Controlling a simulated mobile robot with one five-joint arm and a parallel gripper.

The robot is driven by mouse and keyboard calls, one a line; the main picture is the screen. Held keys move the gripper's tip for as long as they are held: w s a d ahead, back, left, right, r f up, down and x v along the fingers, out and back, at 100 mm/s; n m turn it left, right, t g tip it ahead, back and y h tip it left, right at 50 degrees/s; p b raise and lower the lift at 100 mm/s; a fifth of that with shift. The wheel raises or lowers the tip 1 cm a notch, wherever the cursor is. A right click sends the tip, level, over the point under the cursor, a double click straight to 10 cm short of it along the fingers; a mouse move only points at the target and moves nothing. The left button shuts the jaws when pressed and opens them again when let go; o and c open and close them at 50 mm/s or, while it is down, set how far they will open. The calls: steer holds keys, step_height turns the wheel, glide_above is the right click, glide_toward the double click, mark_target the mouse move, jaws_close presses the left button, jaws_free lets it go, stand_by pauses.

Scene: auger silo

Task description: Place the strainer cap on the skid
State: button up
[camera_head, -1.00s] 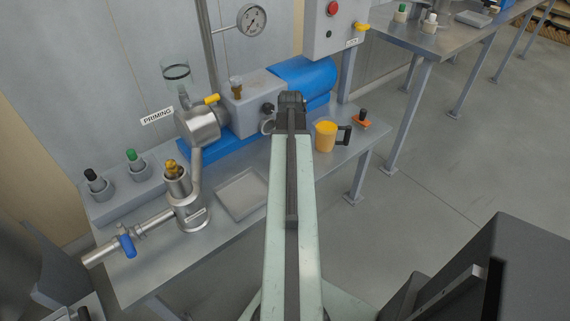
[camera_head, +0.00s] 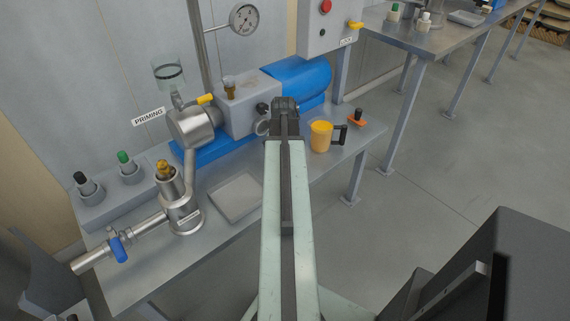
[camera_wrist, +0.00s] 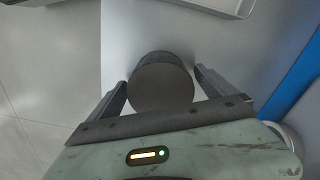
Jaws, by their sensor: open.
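The strainer cap appears to be the dark round knurled piece (camera_wrist: 162,88) in the wrist view, seen from above. My gripper (camera_wrist: 160,77) is open with one finger on each side of it, close to its rim. I cannot tell whether the fingers touch it. A shadow lies beside it on the grey surface. The skid appears to be the grey steel bench top (camera_head: 222,232) carrying the pump. The open strainer body (camera_head: 180,208) stands at its left, with a brass-coloured part (camera_head: 164,170) in its top.
A shallow grey tray (camera_head: 236,197) lies right of the strainer. The blue-and-grey pump (camera_head: 250,108) stands behind. A yellow mug (camera_head: 321,137) and an orange-based black knob (camera_head: 357,119) are at the right end. A blue-handled valve (camera_head: 118,250) is front left.

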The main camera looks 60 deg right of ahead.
step_height(320, 180, up, 12)
steer(key=p, duration=1.1)
steer(key=shift+p, duration=0.4)
steer(key=shift+r, duration=0.1)
